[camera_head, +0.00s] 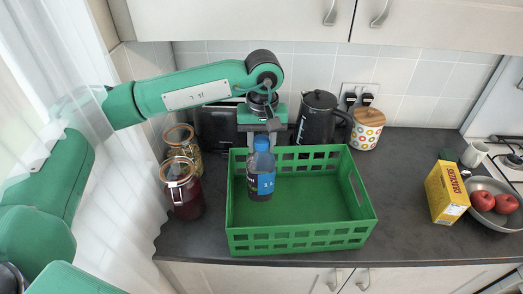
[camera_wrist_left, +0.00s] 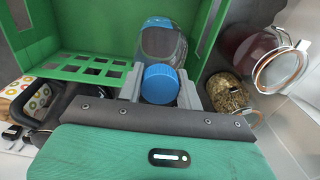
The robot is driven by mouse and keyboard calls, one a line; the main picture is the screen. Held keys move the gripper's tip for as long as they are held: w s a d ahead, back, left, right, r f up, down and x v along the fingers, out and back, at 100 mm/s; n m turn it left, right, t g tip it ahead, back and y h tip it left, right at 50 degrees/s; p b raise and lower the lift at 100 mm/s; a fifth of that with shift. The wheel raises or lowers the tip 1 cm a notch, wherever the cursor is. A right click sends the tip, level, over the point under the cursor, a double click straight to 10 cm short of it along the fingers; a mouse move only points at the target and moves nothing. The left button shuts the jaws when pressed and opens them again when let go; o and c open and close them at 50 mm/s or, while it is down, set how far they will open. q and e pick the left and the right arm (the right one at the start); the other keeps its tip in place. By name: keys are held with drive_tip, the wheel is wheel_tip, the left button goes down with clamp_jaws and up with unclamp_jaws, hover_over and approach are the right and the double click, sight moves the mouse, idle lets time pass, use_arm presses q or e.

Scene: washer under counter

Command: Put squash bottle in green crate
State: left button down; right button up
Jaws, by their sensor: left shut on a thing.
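The squash bottle (camera_head: 261,181) is dark with a blue cap and a blue label. It stands roughly upright within the outline of the green crate (camera_head: 300,240), towards its left back part. I cannot tell whether its base touches the crate floor. My left gripper (camera_head: 262,140) comes from above and is shut on the bottle near its cap. In the left wrist view the bottle (camera_wrist_left: 160,42) and its cap lie between the two grey fingers (camera_wrist_left: 160,88), with crate walls around. My right gripper is not in view.
Glass jars (camera_head: 184,186) stand close left of the crate. A black kettle (camera_head: 316,120) and a patterned canister (camera_head: 366,128) stand behind it. A yellow crackers box (camera_head: 446,192) and a pan with red fruit (camera_head: 490,218) are at right. Counter between crate and box is clear.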

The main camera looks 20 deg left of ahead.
sight(262, 156)
use_arm(q)
drive_tip(key=shift+f, duration=0.45)
wheel_tip(262, 156, down, 3)
drive_tip(key=shift+f+p, duration=0.1)
drive_tip(key=shift+p, duration=0.7)
drive_tip(key=shift+f, duration=0.3)
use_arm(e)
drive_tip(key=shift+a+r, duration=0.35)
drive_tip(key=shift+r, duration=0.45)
use_arm(q)
drive_tip(key=c, duration=0.9)
unclamp_jaws()
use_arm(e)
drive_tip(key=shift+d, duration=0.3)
